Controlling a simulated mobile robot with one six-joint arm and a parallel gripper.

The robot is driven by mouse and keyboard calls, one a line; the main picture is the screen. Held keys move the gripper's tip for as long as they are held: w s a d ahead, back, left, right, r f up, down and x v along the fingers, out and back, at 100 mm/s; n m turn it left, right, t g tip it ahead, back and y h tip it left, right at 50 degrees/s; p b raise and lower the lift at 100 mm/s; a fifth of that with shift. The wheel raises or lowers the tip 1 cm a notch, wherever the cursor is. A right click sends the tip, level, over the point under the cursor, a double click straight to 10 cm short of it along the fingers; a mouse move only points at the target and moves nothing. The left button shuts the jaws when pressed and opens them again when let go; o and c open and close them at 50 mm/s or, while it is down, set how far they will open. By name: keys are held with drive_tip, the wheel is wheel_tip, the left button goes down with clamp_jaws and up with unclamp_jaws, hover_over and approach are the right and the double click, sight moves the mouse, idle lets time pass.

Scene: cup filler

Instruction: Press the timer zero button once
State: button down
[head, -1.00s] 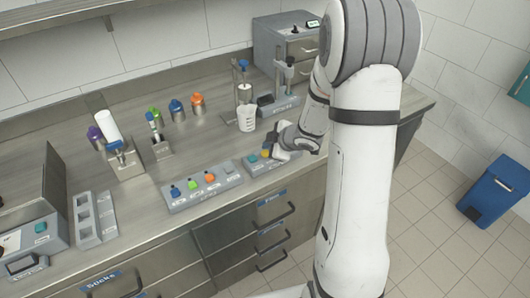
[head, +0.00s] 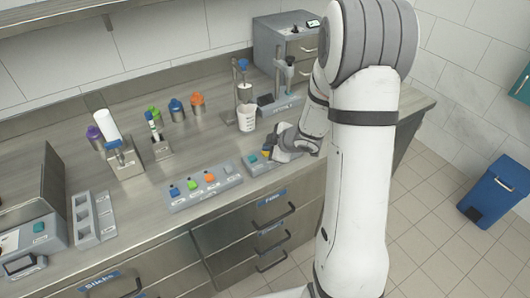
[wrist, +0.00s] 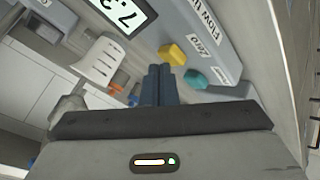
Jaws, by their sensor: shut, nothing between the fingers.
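A low grey panel with a teal button (head: 253,159) and a yellow button (head: 266,154) sits near the counter's front edge in the head view. In the wrist view the yellow button (wrist: 172,54) lies just past my fingertips, and the teal button (wrist: 195,78) lies to their right. In the head view my wrist partly covers the panel. A dark-digit display (wrist: 125,12) is cut off at the wrist view's top.
A button block (head: 202,190) with several coloured buttons stands left of the panel. A white cup (head: 246,118) stands behind it under a dispenser. A grey cabinet (head: 287,50) stands at the back. Bare counter lies in the middle.

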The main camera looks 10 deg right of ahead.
drive_tip(key=shift+f, duration=0.4)
drive_tip(key=shift+r, duration=0.15)
idle(0.4)
drive_tip(key=shift+r+p, duration=0.7)
drive_tip(key=shift+r, duration=0.05)
wheel_tip(320, 180, up, 5)
drive_tip(key=p, duration=0.5)
drive_tip(key=shift+r, duration=0.1)
idle(0.4)
